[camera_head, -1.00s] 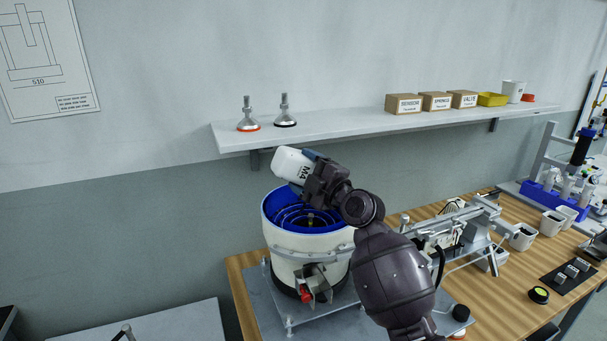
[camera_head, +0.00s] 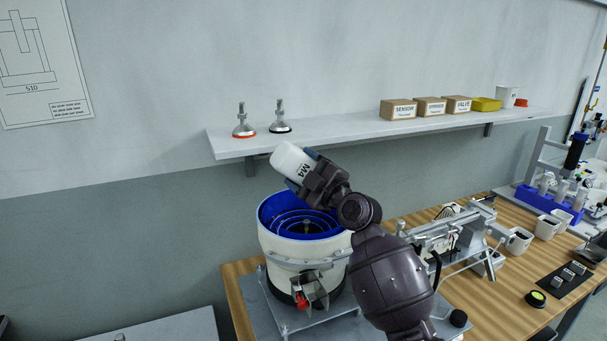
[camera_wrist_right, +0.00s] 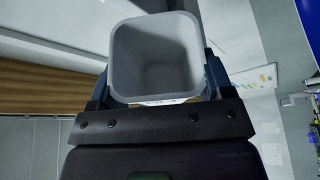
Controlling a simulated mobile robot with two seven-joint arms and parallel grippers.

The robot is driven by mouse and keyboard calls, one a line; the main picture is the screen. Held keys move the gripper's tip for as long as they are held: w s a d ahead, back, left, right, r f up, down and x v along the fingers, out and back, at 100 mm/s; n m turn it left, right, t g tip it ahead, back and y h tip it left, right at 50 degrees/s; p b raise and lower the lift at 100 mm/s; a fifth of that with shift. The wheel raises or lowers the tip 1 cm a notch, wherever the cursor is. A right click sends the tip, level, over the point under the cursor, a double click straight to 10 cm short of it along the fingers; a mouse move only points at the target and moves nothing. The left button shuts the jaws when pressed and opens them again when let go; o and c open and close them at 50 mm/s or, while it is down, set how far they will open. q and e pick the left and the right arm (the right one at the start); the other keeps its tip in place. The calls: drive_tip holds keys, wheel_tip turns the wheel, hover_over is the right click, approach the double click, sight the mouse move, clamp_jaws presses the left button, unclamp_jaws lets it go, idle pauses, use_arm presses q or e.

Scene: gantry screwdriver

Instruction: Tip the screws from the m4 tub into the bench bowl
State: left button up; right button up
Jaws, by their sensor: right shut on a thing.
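The white m4 tub (camera_head: 289,159) is held tilted above the bowl, its "M4" label turned sideways. My right gripper (camera_head: 313,175) is shut on it. In the right wrist view the tub (camera_wrist_right: 158,60) shows its open mouth and grey inside, where I see no screws. The gripper's fingers (camera_wrist_right: 158,85) lie on both sides of it. The bowl (camera_head: 268,222), a cream drum with a blue stepped inside, stands below the tub. My forearm hides part of its right side, and I cannot make out screws in it. My left gripper is not in view.
A wall shelf (camera_head: 340,125) with suction cups, boxes and a yellow tray runs behind and above the tub. A metal rail mechanism (camera_head: 450,228) stands on the wooden bench (camera_head: 500,297) to the right, near white cups (camera_head: 547,227). A grey surface (camera_head: 175,328) is at lower left.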

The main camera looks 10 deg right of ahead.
wheel_tip(320, 180, up, 6)
drive_tip(key=p, duration=0.2)
drive_tip(key=shift+f+p, duration=0.25)
drive_tip(key=shift+p, duration=0.15)
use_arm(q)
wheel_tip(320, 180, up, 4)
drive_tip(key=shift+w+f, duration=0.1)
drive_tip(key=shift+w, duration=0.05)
use_arm(e)
drive_tip(key=shift+r+n+g+b, duration=0.15)
drive_tip(key=shift+n+g+b, duration=0.15)
drive_tip(key=shift+n, duration=0.5)
drive_tip(key=shift+d+r+n+g, duration=0.1)
drive_tip(key=shift+r+n+g, duration=0.15)
drive_tip(key=shift+n, duration=0.55)
drive_tip(key=shift+r+n+g, duration=0.2)
drive_tip(key=shift+n+g, duration=0.15)
drive_tip(key=shift+n, duration=0.55)
drive_tip(key=shift+r+n+g, duration=0.15)
drive_tip(key=shift+n+g, duration=0.15)
drive_tip(key=shift+n, duration=0.4)
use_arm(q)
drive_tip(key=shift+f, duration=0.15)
